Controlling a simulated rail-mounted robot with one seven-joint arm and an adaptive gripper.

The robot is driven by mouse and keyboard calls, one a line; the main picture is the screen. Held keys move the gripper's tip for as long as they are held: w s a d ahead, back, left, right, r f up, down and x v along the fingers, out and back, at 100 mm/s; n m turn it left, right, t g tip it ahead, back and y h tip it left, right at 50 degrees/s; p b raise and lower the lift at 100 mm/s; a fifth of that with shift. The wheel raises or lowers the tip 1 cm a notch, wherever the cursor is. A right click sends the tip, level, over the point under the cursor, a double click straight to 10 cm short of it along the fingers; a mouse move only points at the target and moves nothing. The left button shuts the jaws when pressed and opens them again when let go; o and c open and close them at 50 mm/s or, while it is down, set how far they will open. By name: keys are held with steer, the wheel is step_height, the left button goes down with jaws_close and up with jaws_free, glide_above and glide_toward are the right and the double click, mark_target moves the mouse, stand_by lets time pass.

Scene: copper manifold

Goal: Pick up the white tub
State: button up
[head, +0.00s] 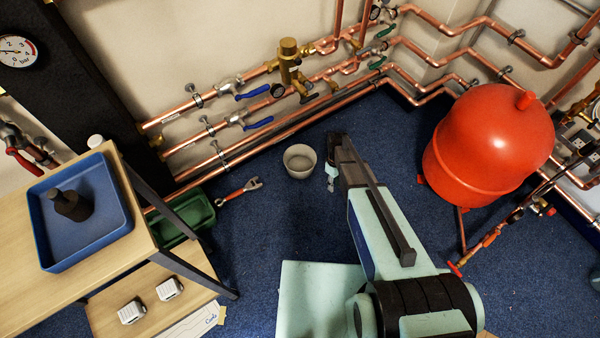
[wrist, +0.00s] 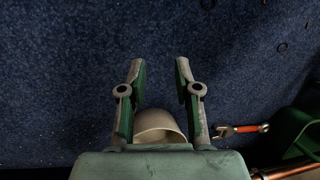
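The white tub (head: 299,164) stands upright on the blue carpet in the head view, open at the top and looking empty inside. In the wrist view the tub (wrist: 160,126) shows low between the finger bases, partly hidden by my gripper's body. My gripper (head: 333,163) is just to the right of the tub in the head view. Its fingers (wrist: 160,68) are spread apart in the wrist view, with only carpet between their tips. I see no contact with the tub, but its near part is hidden.
An adjustable wrench (head: 241,190) and a green crate (head: 186,216) lie left of the tub. Copper pipes (head: 290,115) run along the wall behind. A red tank (head: 490,135) stands at right. A wooden bench (head: 120,255) with a blue tray (head: 92,251) is at left.

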mark_target(303, 156)
steer(key=w+a+f+n+b, duration=0.1)
steer(key=w+a+f+b, duration=0.1)
steer(key=w, duration=0.5)
steer(key=w+a+f+n+t+b, duration=0.1)
steer(key=w+a+f+n+b, duration=0.1)
steer(key=w+a+b, duration=0.2)
steer(key=w+a+f+n+b, duration=0.2)
steer(key=w+a+f+b, duration=0.1)
steer(key=w, duration=0.7)
steer(key=shift+a+f+t+b, duration=0.1)
steer(key=shift+t+b, duration=0.3)
steer(key=shift+b, duration=0.15)
steer(key=w+a+b, duration=0.1)
steer(key=w+a+f+n+b, duration=0.1)
steer(key=a, duration=0.1)
steer(key=w+a+n+b, duration=0.1)
steer(key=a, duration=0.1)
steer(key=shift+w+a+f+y, duration=0.15)
steer(key=shift+f+y, duration=0.05)
steer(key=shift+y, duration=0.2)
steer(key=shift+s+f+b, duration=0.15)
steer(key=shift+f+b, duration=0.4)
steer(key=shift+f, duration=0.55)
steer(key=shift+s+f+b, duration=0.2)
steer(key=shift+f+b, duration=0.4)
steer(key=shift+f, duration=0.45)
steer(key=shift+s+f+b, duration=0.15)
steer(key=shift+f+b, duration=0.4)
steer(key=shift+f, duration=0.55)
